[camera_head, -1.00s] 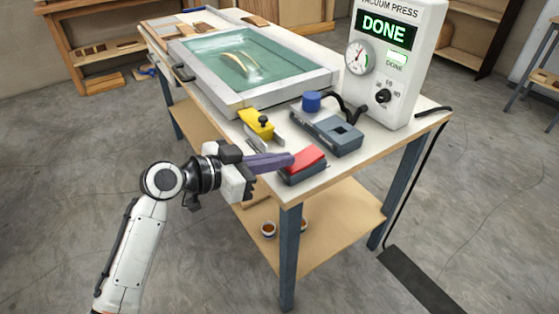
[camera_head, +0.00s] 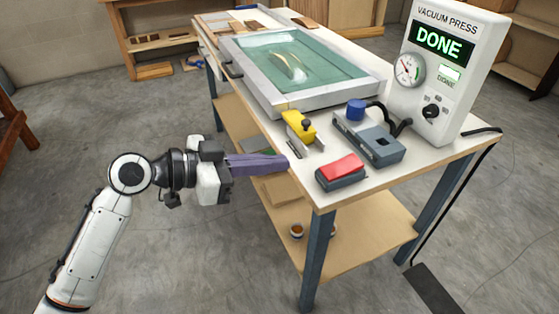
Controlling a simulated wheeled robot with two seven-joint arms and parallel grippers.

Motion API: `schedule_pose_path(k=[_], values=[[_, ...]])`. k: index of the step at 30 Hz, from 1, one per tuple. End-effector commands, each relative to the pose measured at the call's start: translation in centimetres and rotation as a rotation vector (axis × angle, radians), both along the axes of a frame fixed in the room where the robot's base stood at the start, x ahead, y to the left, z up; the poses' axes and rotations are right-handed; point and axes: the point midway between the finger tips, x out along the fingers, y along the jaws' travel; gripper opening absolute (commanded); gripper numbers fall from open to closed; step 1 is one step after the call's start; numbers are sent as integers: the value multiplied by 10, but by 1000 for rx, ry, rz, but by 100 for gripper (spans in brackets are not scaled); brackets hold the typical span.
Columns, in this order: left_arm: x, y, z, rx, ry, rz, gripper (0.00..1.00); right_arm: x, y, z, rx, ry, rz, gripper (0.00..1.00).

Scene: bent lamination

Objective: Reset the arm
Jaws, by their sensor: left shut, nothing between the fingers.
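My left gripper (camera_head: 287,163) comes in from the left, with its purple-grey fingers together and nothing between them. Its fingertips are beside the near left edge of the worktable (camera_head: 300,187) in the picture, apart from the red-topped block (camera_head: 341,167). Whether they touch the table edge cannot be told. My right gripper is not in view. The vacuum press box (camera_head: 443,75) stands at the back right and its screen reads DONE. A framed press bed (camera_head: 305,65) with a green sheet lies on the table, a curved wooden piece (camera_head: 291,65) under the sheet.
A yellow clamp-like tool (camera_head: 299,126) and a grey pump unit (camera_head: 372,138) with a blue cap sit on the table. Wood strips (camera_head: 240,25) lie at its far end. A lower shelf (camera_head: 365,238) holds small cups.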

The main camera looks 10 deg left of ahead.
Motion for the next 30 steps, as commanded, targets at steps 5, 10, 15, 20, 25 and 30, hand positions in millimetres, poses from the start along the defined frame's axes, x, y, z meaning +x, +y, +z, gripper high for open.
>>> schedule_pose_path(k=[5, 10, 15, 20, 25, 30], values=[[0, 0, 0, 0, 0, 0, 0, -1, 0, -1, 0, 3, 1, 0], [0, 0, -1, 0, 1, 1, 0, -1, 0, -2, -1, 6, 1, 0], [-1, 5, -43, 2, 79, 87, 0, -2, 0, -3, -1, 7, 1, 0], [-26, 22, -146, 32, 247, 304, 0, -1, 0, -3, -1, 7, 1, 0], [-93, 43, -252, 99, 388, 532, 0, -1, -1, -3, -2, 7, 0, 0], [-168, 53, -311, 170, 451, 657, 0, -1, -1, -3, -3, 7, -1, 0]])
